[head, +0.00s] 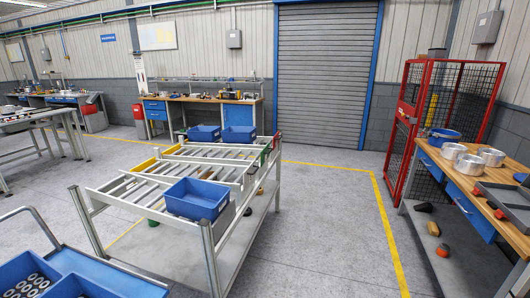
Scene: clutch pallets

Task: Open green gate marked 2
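A small green piece (265,157), which may be the green gate, stands at the right end of the grey roller rack (208,240). It is too small to read a 2 on it or to tell whether it is open or shut. A red piece (276,141) is just behind it. Yellow pieces (145,165) show at the rack's left and back edges. A blue bin (197,198) sits on the near rollers, and two blue bins (204,133) (239,134) sit at the back. My gripper is not in view.
A cart with blue bins of rings (30,278) is at the lower left. A workbench with metal cylinders (453,151) and a red mesh cage (408,125) stand at the right. The floor between rack and bench is clear, with a yellow line (391,240). A shutter (325,75) is behind.

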